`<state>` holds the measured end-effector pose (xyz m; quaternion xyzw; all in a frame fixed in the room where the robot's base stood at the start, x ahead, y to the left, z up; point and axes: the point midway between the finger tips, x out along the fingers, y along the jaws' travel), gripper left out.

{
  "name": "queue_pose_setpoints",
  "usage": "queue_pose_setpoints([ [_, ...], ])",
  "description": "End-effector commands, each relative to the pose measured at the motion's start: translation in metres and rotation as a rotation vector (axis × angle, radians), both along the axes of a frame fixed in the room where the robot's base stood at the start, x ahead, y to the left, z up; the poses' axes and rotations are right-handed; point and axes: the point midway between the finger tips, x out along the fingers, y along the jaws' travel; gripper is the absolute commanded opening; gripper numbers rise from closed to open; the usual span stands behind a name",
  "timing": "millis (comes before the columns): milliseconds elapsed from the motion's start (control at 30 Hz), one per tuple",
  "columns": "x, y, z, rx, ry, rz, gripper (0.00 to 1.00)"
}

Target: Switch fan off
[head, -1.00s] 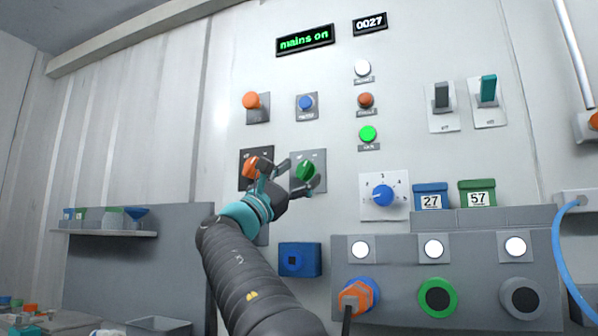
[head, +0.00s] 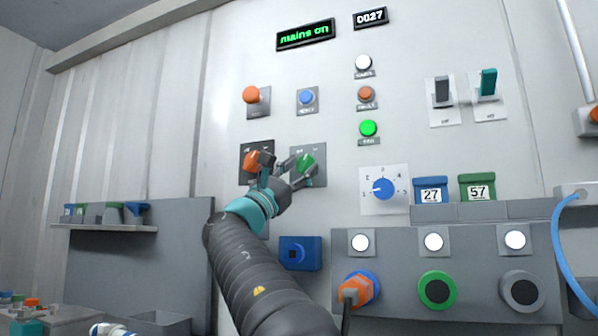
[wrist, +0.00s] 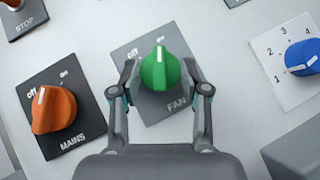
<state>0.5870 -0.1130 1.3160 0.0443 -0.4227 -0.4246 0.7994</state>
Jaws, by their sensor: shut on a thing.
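The green fan knob (head: 306,162) sits on a grey plate on the wall panel. In the wrist view the green fan knob (wrist: 159,70) has its white mark pointing up towards "on", with "off" to the left. My gripper (head: 303,171) is at this knob, one finger on each side. In the wrist view my gripper (wrist: 160,75) is shut on the knob. The plate (wrist: 178,101) is marked FAN. A green lamp (head: 368,128) on the panel looks lit; its label is too small to read surely.
The orange mains knob (wrist: 54,110) is close to the left of my gripper. A blue numbered dial (head: 383,188) is to the right. An orange button (head: 251,95) and a blue button (head: 306,97) are above. A blue socket (head: 292,253) is below.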

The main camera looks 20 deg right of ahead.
Motion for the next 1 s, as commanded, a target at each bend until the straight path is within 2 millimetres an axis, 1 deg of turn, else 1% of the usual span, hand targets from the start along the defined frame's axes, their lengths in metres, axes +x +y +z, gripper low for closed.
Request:
queue_pose_setpoints([
  [167, -0.0036, -0.0022, -0.0012, -0.088, 0.085, -0.001, 0.11],
  [700, -0.0094, -0.0079, -0.0003, -0.44, 0.44, -0.004, 0.11],
  [1000, -0.0107, -0.0091, 0.0006, -0.594, 0.596, -0.003, 0.11],
])
